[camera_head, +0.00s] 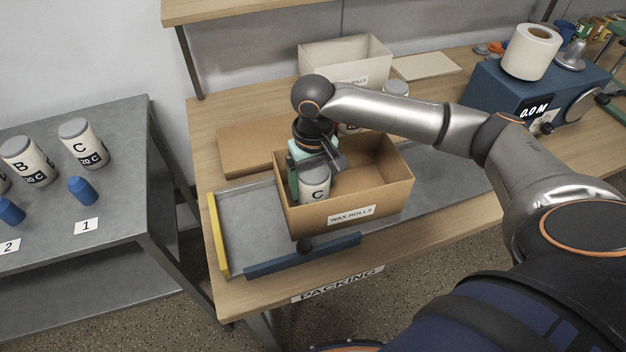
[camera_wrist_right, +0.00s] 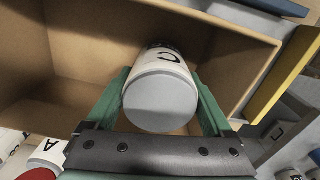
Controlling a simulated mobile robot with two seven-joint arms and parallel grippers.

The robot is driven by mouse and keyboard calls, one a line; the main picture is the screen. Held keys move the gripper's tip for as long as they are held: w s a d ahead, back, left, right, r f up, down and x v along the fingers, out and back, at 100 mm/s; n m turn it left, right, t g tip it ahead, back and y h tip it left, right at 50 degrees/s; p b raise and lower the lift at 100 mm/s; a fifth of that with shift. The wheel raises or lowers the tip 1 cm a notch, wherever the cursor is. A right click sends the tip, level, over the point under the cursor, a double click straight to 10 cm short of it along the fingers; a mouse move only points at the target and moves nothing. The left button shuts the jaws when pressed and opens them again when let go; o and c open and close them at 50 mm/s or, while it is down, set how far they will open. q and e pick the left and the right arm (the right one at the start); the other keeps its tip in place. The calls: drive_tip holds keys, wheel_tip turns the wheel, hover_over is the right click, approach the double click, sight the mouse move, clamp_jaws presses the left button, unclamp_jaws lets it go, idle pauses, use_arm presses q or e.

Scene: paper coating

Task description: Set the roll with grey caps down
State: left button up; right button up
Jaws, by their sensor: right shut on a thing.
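The roll with grey caps (camera_head: 316,188), white with a letter C, is upright in the left part of the open cardboard box (camera_head: 388,199) labelled WAX ROLLS. Its grey cap and letter also show in the right wrist view (camera_wrist_right: 160,101). My right gripper (camera_head: 311,172), with green fingers, is shut on the roll from above, one finger on each side. The roll's lower end is hidden by the box's front wall, so I cannot tell whether it touches the floor of the box. My left gripper is not in view.
The box stands on a grey tray with a yellow left edge (camera_head: 219,236) and a blue front bar (camera_head: 301,257). The right part of the box looks empty. A pale bin (camera_head: 340,57) stands behind. More capped rolls (camera_head: 84,143) stand on the grey table at left.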

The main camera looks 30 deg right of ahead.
drive_tip(key=o, duration=1.3)
drive_tip(key=shift+c, duration=0.2)
wheel_tip(320, 180, up, 12)
drive_tip(key=shift+r, duration=0.1)
